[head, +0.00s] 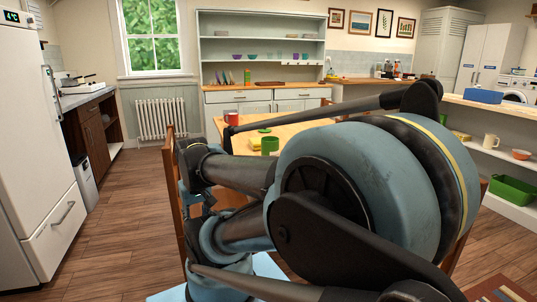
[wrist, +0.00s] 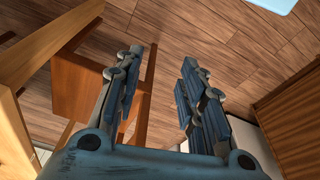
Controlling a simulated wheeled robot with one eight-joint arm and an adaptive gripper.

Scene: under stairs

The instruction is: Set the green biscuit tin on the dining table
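My gripper (wrist: 155,85) is open and empty in the wrist view, with bare floor and part of a chair beyond its fingers. The wooden dining table (head: 285,134) is in the middle of the head view, partly hidden behind my arm. A small green cylinder (head: 270,146) stands on it; I cannot tell whether this is the biscuit tin. A green block-like thing (head: 247,77) also stands on the far dresser, too small to make out. My arm hides part of the right side.
A red mug (head: 231,118) and a yellow thing (head: 255,144) are on the table. A wooden chair (wrist: 85,80) is close to my gripper. A white shelf (head: 515,158) at right holds a green crate (head: 513,189) and a cream mug (head: 491,141). Floor (head: 125,190) at left is clear.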

